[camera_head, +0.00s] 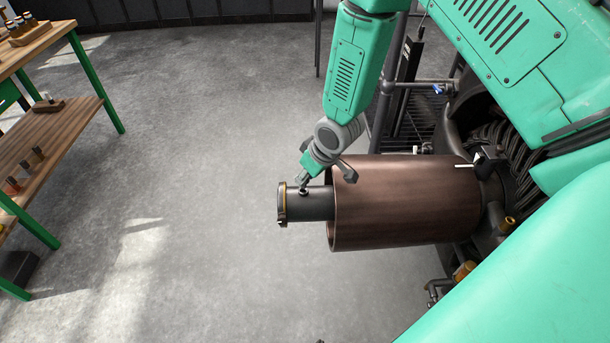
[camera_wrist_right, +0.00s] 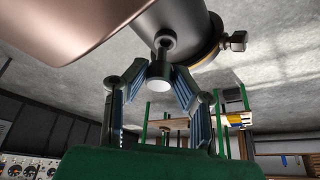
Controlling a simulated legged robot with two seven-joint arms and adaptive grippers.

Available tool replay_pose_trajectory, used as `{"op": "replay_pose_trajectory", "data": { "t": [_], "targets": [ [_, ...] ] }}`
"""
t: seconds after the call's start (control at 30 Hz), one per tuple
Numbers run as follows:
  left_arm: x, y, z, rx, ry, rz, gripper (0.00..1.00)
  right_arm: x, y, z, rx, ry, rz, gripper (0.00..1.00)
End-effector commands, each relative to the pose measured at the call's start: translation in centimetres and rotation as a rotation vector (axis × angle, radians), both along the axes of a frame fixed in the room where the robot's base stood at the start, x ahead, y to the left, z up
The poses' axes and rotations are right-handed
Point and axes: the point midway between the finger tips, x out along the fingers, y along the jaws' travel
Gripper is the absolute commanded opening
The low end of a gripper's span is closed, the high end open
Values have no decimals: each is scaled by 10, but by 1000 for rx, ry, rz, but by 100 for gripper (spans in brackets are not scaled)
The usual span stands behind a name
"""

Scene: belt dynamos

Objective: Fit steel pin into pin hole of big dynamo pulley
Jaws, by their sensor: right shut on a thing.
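The big dynamo pulley (camera_head: 405,200) is a wide copper-brown drum in the middle of the head view. A narrower dark grey hub (camera_head: 318,204) sticks out of its left end. The pin hole (camera_head: 303,192) shows as a small dark ring on top of the hub. My right gripper (camera_head: 318,168) is at the hub, with its fingers over the hole. In the wrist view, the right gripper (camera_wrist_right: 158,78) is shut on the steel pin (camera_wrist_right: 159,72), whose pale round end faces the camera. The pin's far end meets the ring on the hub; how deep it sits is hidden. My left gripper is out of view.
A wooden shelf unit (camera_head: 52,128) with green legs and small parts stands at the left. Dark machinery with cables (camera_head: 500,150) lies right of the drum. A collar with a yellowish ring (camera_head: 283,204) ends the hub. Grey floor (camera_head: 190,130) left of the pulley is clear.

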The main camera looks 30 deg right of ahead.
Motion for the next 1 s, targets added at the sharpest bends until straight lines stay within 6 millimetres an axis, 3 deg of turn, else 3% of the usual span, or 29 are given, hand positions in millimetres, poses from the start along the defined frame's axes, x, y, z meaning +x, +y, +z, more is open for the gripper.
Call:
{"op": "replay_pose_trajectory", "data": {
  "t": [1.0],
  "targets": [
    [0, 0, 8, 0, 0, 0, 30, 0, 1, 0, 0, -1, 1, 0]
  ]
}}
